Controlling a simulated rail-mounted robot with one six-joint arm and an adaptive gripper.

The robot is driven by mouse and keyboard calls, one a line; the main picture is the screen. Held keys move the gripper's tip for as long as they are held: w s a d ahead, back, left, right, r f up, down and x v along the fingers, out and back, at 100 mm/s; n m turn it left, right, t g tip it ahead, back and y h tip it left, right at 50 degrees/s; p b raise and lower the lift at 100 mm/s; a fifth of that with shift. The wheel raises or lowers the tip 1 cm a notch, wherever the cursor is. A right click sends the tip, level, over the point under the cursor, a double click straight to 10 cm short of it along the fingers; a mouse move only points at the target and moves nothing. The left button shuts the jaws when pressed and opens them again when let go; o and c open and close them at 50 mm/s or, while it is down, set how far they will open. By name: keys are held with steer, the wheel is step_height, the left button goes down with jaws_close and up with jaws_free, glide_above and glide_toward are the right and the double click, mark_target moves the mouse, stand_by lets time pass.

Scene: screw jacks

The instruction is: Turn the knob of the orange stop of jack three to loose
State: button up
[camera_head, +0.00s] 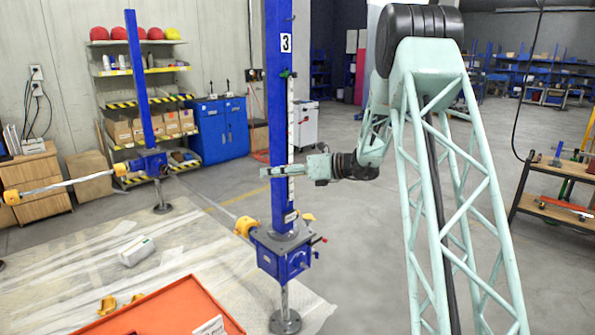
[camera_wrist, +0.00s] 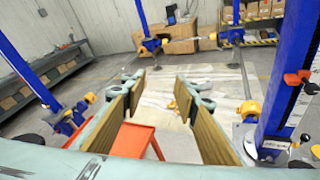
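Jack three is the blue column (camera_head: 279,130) with a "3" label and a white scale strip; it also stands at the right of the wrist view (camera_wrist: 292,70). In the wrist view an orange-red stop (camera_wrist: 297,77) sits on its scale side, with a small dark part beside it. I cannot make out its knob setting. In the head view I cannot pick out this stop; a small green piece (camera_head: 286,73) shows high on the scale. In the wrist view my gripper (camera_wrist: 160,80) is open and empty, left of the stop.
A blue gearbox (camera_head: 283,252) with a red-tipped lever and yellow parts is at the column's foot. An orange tray (camera_head: 165,310) lies in front. Another blue jack (camera_head: 140,85) stands at left, shelves (camera_head: 140,72) behind.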

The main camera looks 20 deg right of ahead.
steer(key=w+d+f+m+t+h+p, duration=0.1)
steer(key=w+d+f+m+t, duration=0.1)
steer(key=d, duration=0.6)
steer(key=w+d+f+m+t+h+p, duration=0.1)
steer(key=w+d+f+m, duration=0.3)
steer(key=d, duration=0.4)
steer(key=w+d+f+m+t+h+p, duration=0.2)
steer(key=d+f+m, duration=0.3)
steer(key=d, duration=0.4)
steer(key=shift+w+f+t+h, duration=0.15)
steer(key=shift+w+t+h, duration=0.15)
steer(key=shift+w+t, duration=0.35)
steer(key=shift+w, duration=0.1)
steer(key=x, duration=1.3)
steer(key=shift+w+p, duration=0.25)
steer(key=shift+p, duration=0.15)
steer(key=shift+a+f, duration=0.1)
steer(key=shift+a, duration=0.05)
steer(key=c, duration=0.9)
